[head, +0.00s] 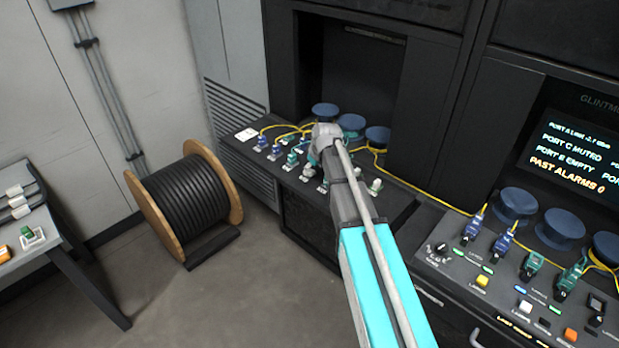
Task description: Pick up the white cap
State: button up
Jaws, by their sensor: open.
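My arm reaches from the bottom of the head view over the left console, and its grey wrist covers part of the connector row. My gripper (314,166) is at the end of this arm, low over the row. It is open, but its fingers are small and partly hidden. A small white cap-like piece (376,186) stands on the console to the right of my wrist, apart from it. Other small pale pieces sit close under the gripper. I cannot tell whether one of them is the white cap, or whether the gripper touches any.
Blue and green connectors (274,151) with yellow cables stand on the left console (400,203). Round blue pads (350,122) lie behind them. A right console carries more connectors, buttons and a screen (575,150). A cable drum (186,203) and a side table (60,250) stand left. The floor between is clear.

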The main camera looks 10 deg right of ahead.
jog(key=shift+b+x, duration=0.8)
jog(key=shift+x, duration=0.4)
jog(key=c, duration=0.8)
